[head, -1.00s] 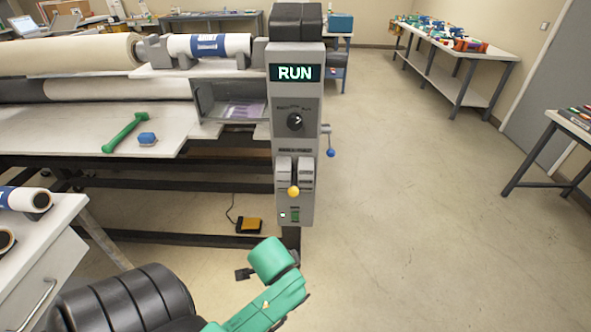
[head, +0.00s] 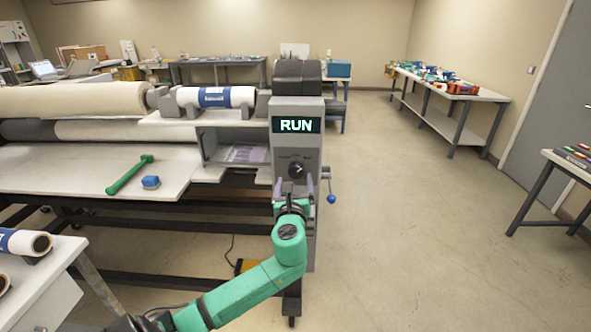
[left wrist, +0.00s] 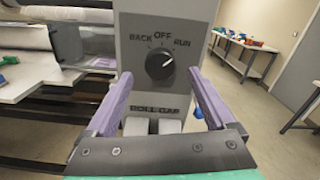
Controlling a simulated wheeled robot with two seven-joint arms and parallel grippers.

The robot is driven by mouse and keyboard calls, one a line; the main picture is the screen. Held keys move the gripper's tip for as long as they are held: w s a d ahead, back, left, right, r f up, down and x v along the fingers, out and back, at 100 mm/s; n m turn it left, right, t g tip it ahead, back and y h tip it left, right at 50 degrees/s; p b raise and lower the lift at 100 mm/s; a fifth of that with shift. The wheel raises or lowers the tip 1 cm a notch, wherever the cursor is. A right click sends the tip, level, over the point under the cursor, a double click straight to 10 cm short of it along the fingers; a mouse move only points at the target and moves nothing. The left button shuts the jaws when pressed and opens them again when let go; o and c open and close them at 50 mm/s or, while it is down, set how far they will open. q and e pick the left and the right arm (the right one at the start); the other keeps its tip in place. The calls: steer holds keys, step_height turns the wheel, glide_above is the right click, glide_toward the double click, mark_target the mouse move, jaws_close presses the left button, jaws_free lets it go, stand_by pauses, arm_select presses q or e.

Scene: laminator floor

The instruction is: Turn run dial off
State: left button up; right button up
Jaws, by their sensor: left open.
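The black run dial (head: 297,170) is on the grey control panel (head: 312,150), below a display (head: 296,125) that reads RUN. In the left wrist view the dial (left wrist: 160,63) has BACK, OFF and RUN labels above it, and its white mark points up and right toward RUN. My left gripper (head: 292,188) is in front of the panel, just below the dial. In the left wrist view its two purple fingers (left wrist: 158,86) are open and spread to either side of the dial, with nothing between them. My right gripper is not in view.
A blue-knobbed lever (head: 331,198) sticks out at the panel's right side. A green tool (head: 129,175) and a blue block (head: 150,182) lie on the machine's white table. A white side table (head: 45,290) stands at the near left.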

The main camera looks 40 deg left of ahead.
mark_target(295, 173)
arm_select(q)
steer(key=x, duration=0.5)
steer(key=shift+w+a, duration=0.1)
steer(key=c, duration=1.4)
steer(key=shift+f+n, duration=0.1)
steer(key=shift+n, duration=0.3)
steer(key=n+b, duration=0.1)
steer(key=n, duration=0.1)
steer(key=shift+f+n, duration=0.1)
steer(key=shift+n, duration=0.3)
steer(key=n+b, duration=0.2)
steer(key=n, duration=0.3)
steer(key=shift+b, duration=0.4)
steer(key=shift+n, duration=0.3)
steer(key=o, duration=1.4)
